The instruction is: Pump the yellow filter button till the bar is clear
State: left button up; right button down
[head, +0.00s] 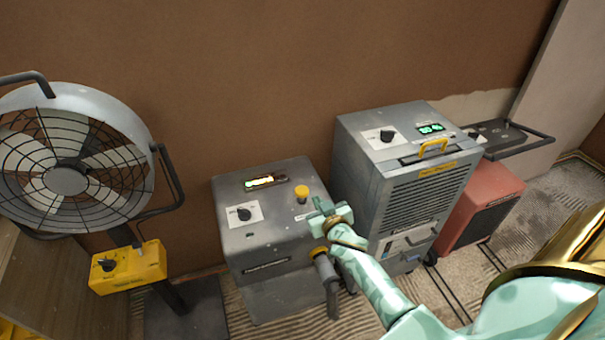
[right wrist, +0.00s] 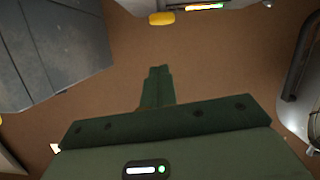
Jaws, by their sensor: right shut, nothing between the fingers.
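The grey box-shaped machine (head: 270,240) stands in the middle of the head view. Its yellow button (head: 302,194) is on the top face, near the right edge. A lit bar (head: 265,182) glows behind it to the left, with green, yellow and pale parts. My right gripper (head: 322,207) is shut and empty, just right of the button and apart from it in the picture. In the right wrist view the shut fingers (right wrist: 158,85) show against the brown wall, with the yellow button (right wrist: 162,18) and the bar (right wrist: 206,6) at the top edge. My left gripper is out of view.
A grey dehumidifier (head: 400,170) with a yellow handle stands close on the right, a red unit (head: 480,205) beyond it. A fan (head: 70,165) with a yellow control box (head: 128,267) stands left. A hose (head: 326,275) leaves the machine's front. A brown wall (head: 230,70) is behind.

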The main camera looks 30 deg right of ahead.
jog(key=w, duration=0.1)
jog(key=m+b, duration=0.1)
jog(key=b, duration=0.5)
send_over(304, 206)
jog(key=shift+t, duration=0.3)
notch_tip(304, 206, down, 4)
jog(key=shift+s+f, duration=0.1)
jog(key=shift+f, duration=0.05)
jog(key=shift+f+b, duration=0.6)
jog(key=shift+b, duration=0.05)
